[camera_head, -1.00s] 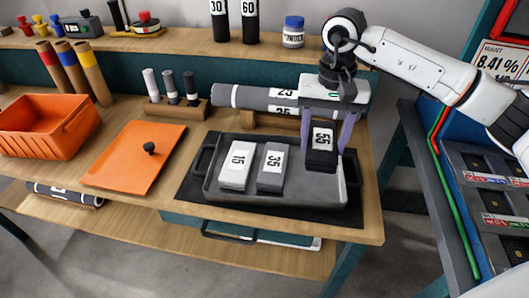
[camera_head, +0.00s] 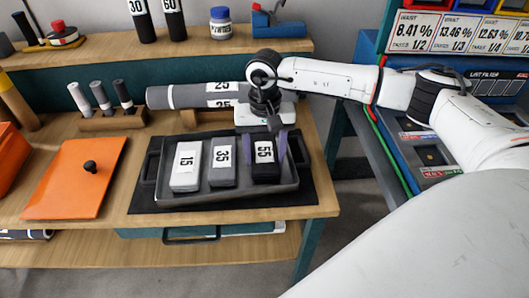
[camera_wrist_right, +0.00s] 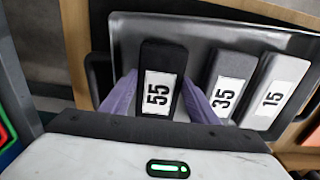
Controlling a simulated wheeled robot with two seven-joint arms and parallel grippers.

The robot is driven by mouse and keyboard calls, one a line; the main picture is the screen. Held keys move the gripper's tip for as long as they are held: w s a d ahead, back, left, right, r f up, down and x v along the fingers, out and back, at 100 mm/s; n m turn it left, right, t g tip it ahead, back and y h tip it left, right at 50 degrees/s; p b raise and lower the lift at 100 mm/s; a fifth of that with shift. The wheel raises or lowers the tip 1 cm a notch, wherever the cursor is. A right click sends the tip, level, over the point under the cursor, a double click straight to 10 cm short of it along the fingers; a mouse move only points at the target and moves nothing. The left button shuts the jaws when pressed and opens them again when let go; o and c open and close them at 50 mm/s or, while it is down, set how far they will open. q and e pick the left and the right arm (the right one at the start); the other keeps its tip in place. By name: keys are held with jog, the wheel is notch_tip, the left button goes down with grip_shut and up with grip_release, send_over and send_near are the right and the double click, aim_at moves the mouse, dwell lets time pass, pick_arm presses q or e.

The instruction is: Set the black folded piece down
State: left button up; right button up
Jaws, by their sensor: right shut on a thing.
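The black folded piece (camera_head: 265,166), labelled 55, is in the right part of the dark grey tray (camera_head: 240,194). It looks upright and level with its neighbours; whether it touches the tray floor is hard to tell. My right gripper (camera_head: 268,148) is above it, with its purple fingers along both sides, shut on it. The wrist view shows the black piece (camera_wrist_right: 161,85) between the two fingers (camera_wrist_right: 163,98). A white folded piece (camera_head: 187,167) labelled 15 and a grey one (camera_head: 223,165) labelled 35 lie in the tray to its left. My left gripper is not in view.
The tray is on a black mat (camera_head: 150,202) near the table's front edge. Behind it lie grey rolls (camera_head: 190,96) labelled 25. To the left are an orange board (camera_head: 75,180) with a black knob and a wooden holder (camera_head: 112,121) with several small rolls.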

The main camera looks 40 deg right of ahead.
aim_at(265, 158)
jog(key=shift+f, duration=0.15)
jog(key=o, duration=1.1)
jog(key=shift+o, duration=0.2)
notch_tip(265, 158, up, 12)
jog(key=shift+r+b, duration=0.25)
jog(key=shift+b, duration=0.2)
